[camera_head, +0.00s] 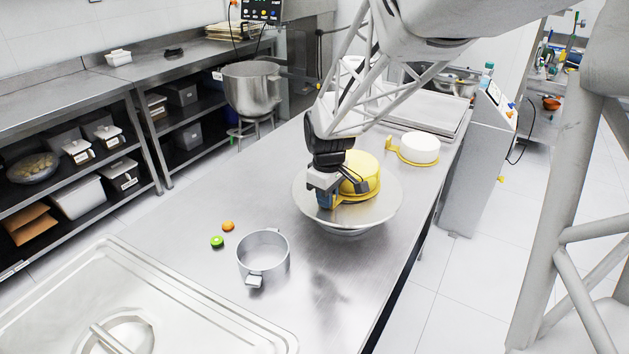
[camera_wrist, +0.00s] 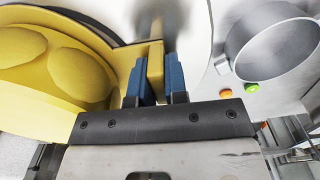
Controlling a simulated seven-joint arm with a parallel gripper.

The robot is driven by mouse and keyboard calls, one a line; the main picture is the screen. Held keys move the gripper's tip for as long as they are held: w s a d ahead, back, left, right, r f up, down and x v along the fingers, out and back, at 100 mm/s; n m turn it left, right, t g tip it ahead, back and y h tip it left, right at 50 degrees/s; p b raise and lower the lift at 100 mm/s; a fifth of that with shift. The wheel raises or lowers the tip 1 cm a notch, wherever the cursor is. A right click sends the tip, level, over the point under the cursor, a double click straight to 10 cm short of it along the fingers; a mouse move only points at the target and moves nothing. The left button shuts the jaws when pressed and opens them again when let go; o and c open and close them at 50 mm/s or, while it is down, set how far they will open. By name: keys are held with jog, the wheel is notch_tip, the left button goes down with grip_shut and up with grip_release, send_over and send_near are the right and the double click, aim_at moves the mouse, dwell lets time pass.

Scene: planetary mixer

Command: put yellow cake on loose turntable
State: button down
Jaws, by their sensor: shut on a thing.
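The yellow cake (camera_head: 364,170) is over the round silver turntable (camera_head: 372,214), near its middle, on a thin yellow board. I cannot tell whether the board touches the turntable. My gripper (camera_head: 325,199) is at the cake's left front side, low over the turntable. In the wrist view my gripper's blue fingers (camera_wrist: 156,76) are shut on the upright yellow handle (camera_wrist: 155,70) of the board. The yellow cake (camera_wrist: 80,72) shows there at the left, partly cut off by the frame. The wrist and gripper cover part of the cake in the head view.
A white cake (camera_head: 419,147) on a yellow handled board is behind, to the right. A metal pot (camera_head: 263,258), an orange item (camera_head: 228,226) and a green item (camera_head: 217,242) stand in front. Trays (camera_head: 428,110) lie at the back. The table's right edge is near the turntable.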

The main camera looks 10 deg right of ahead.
jog(key=c, duration=1.1)
grip_release()
jog(key=shift+c, duration=0.2)
jog(key=shift+r, duration=0.1)
notch_tip(320, 180, up, 12)
jog(key=shift+s+r, duration=0.1)
jog(key=shift+s, duration=0.05)
jog(key=s+f+m+t, duration=0.1)
jog(key=s+m, duration=0.7)
jog(key=s, duration=1.8)
jog(key=shift+s+d+f+t, duration=0.2)
jog(key=shift+s+t, duration=0.1)
jog(key=shift+t, duration=0.5)
